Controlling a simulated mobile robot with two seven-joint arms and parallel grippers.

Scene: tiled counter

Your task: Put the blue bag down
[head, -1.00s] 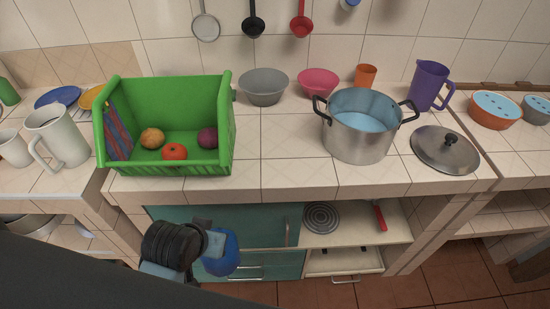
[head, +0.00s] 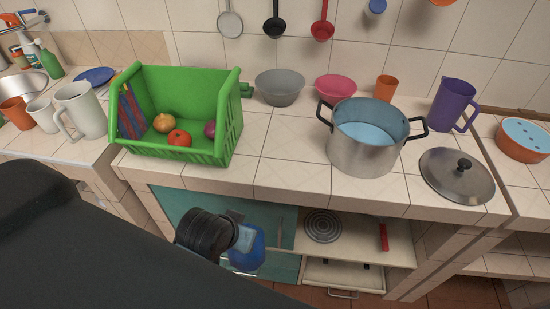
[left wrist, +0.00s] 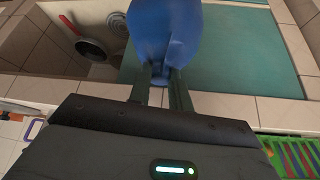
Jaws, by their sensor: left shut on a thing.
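The blue bag (head: 246,250) hangs at my left gripper (head: 240,236), in front of the teal cabinet door and below the counter's front edge. In the left wrist view the bag (left wrist: 165,32) fills the top middle, and the two fingers of my left gripper (left wrist: 160,82) are shut on its narrow neck. The bag is clear of the tiled counter (head: 280,175). My right gripper is in neither view.
A green crate (head: 178,152) with several fruits or vegetables stands on the counter's left part. A steel pot (head: 365,150) and its lid (head: 457,178) stand at the right. Bare tiles lie between crate and pot. A teal cabinet door (head: 190,205) is below.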

